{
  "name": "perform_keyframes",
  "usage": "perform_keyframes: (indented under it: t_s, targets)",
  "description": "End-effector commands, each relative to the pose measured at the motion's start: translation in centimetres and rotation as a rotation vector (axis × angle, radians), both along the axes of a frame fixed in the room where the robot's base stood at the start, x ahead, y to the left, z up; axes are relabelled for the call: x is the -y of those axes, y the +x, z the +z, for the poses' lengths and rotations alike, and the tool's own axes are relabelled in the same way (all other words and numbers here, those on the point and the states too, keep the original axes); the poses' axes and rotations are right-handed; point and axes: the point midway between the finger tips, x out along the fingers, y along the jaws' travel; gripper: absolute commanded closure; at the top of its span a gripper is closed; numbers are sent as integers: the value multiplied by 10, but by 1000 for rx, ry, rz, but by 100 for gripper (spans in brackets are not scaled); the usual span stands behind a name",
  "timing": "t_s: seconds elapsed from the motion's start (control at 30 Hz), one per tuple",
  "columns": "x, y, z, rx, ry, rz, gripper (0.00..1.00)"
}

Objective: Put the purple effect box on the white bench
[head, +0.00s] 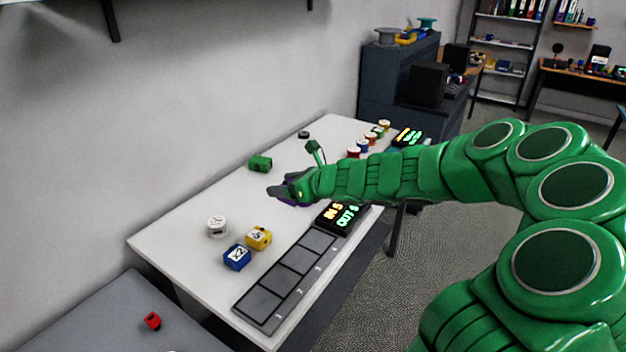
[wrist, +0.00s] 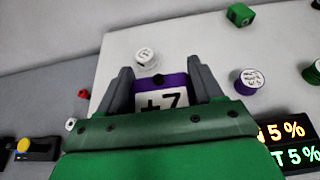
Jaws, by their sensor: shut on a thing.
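The purple effect box (wrist: 172,80) has a white face marked "+7" and sits between my gripper's two grey fingers in the wrist view. My gripper (wrist: 156,76) is shut on it. In the head view my gripper (head: 279,191) is over the middle of the white bench (head: 205,195), with some purple showing below it. The hand hides most of the box there. I cannot tell whether the box touches the bench top.
On the bench are a green box (head: 260,163), a white round piece (head: 217,226), a blue box (head: 237,257) and a yellow box (head: 259,238). A dark numbered slot tray (head: 262,304) and a lit display (head: 341,216) line the front edge. A purple-sided round piece (wrist: 251,82) is right of my gripper.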

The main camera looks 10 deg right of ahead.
Motion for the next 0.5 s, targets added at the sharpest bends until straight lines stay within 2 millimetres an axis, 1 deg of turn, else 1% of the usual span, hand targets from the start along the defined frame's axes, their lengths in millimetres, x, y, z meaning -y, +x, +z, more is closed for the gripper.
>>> perform_keyframes:
  t_s: [0.3, 0.4, 0.5]
  targets:
    - [-1, -1, -47, -5, 5, 0, 70]
    - [-1, -1, -57, -3, 3, 1, 70]
    - [-1, 0, -63, -2, 2, 0, 70]
